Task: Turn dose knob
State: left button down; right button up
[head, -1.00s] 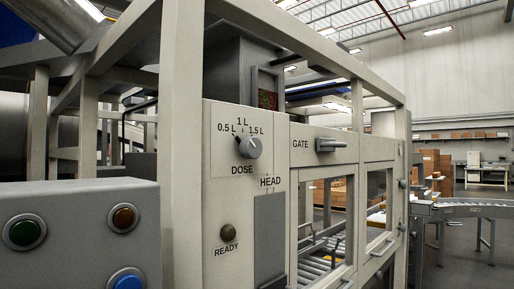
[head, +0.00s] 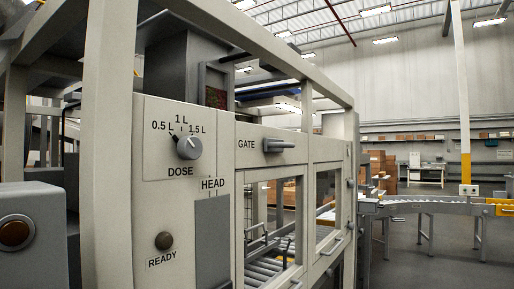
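The dose knob (head: 189,147) is a round grey knob on the beige machine panel, at the upper left of the head view. Its dark pointer line is directed up and left, toward the 0.5 L side of the scale. Marks for 0.5 L, 1 L and 1.5 L stand above it, and the label DOSE is below. Neither of my grippers shows in the head view, and nothing touches the knob.
A GATE handle (head: 278,145) sticks out right of the knob. A READY lamp (head: 164,241) is below. A grey control box (head: 30,235) juts out at lower left. A roller conveyor (head: 430,207) stands at right, with open floor (head: 400,265) before it.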

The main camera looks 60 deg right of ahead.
aim_at(188, 148)
jog(key=z, duration=1.2)
jog(key=k+z, duration=0.1)
